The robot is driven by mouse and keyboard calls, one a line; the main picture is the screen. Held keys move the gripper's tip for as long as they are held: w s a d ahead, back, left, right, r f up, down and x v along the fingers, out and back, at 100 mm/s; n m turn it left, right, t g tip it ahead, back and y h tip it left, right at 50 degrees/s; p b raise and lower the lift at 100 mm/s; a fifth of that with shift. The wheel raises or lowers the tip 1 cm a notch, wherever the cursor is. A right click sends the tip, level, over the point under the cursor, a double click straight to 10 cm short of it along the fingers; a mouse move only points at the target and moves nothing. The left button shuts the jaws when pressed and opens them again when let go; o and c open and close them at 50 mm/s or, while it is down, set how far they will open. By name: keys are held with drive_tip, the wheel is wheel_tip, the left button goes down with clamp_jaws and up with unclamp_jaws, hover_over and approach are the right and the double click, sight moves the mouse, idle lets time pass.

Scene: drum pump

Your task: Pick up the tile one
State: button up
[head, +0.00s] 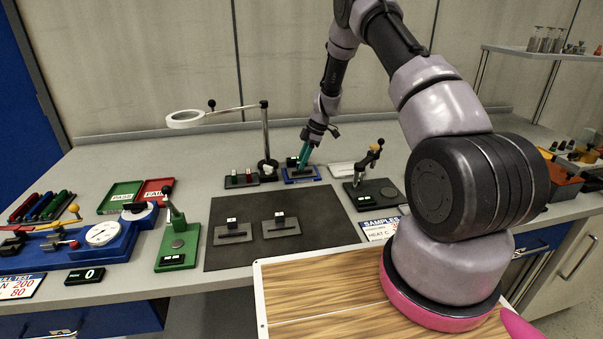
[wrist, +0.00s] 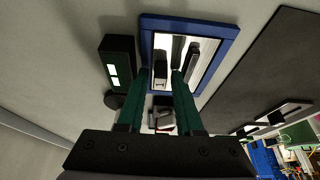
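My gripper (wrist: 162,74) has two teal fingers that stand apart in the wrist view. Between them is the dark upright part of a tile (wrist: 161,64), with a small white label that seems to read 1. A gap shows beside it, so the fingers do not look closed on it. The tile is in a blue-framed tray (wrist: 222,29) with a white floor; another dark bar (wrist: 190,60) lies to its right. In the head view my gripper (head: 304,160) reaches down over the blue tray (head: 302,179), and its fingers hide most of the tile.
In the head view a magnifier stand (head: 266,135) rises just left of my gripper. A dark mat (head: 300,245) with two tagged dark plates lies in front.

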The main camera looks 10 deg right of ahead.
clamp_jaws()
idle(1.3)
